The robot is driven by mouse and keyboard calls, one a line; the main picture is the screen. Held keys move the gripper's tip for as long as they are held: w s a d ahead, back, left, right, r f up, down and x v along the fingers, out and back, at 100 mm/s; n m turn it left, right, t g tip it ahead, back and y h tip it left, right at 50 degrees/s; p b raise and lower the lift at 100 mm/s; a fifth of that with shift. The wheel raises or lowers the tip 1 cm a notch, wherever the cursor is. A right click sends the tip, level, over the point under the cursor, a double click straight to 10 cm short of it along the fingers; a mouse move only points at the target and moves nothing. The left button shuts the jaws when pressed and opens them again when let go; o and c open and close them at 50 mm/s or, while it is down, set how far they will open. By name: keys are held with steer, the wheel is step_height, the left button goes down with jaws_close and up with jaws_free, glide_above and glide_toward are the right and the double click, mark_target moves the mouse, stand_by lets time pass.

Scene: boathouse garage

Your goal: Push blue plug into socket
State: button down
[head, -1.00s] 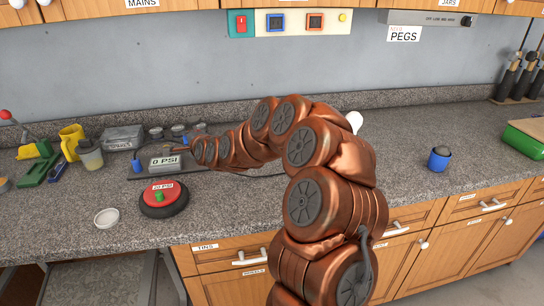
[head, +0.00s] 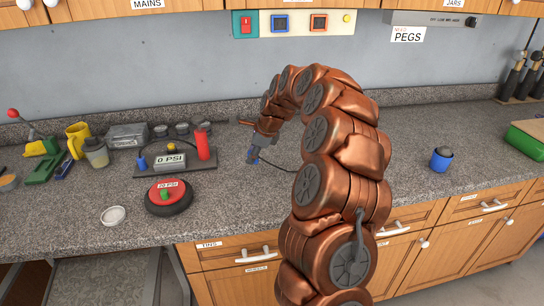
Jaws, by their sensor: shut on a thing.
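My gripper (head: 256,148) points down over the middle of the counter, at the end of my copper-coloured arm. It is shut on the blue plug (head: 252,157), which shows small below the grey fingers. A dark cable (head: 281,166) runs from the plug to the right and passes behind my arm. I cannot tell whether the plug touches the counter. The blue-framed socket (head: 281,22) is on the wall panel above, well apart from the plug. An orange-framed socket (head: 318,22) is to its right.
The counter (head: 400,150) is mostly clear at right, with a blue cup (head: 440,160). To the left stand a pressure-gauge board (head: 170,161) with a red cylinder (head: 203,145), a red-topped round device (head: 168,197) and a white lid (head: 113,215). Cabinets edge the top.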

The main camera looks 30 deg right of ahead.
steer(key=s+d+r+m+g+y, duration=0.1)
steer(key=s+d+m, duration=0.1)
steer(key=s, duration=0.5)
steer(key=shift+d+r, duration=0.2)
steer(key=shift+d, duration=0.25)
steer(key=shift+r, duration=0.1)
steer(key=shift+f+b, duration=0.45)
steer(key=shift+f, duration=1.9)
steer(key=shift+d, duration=0.15)
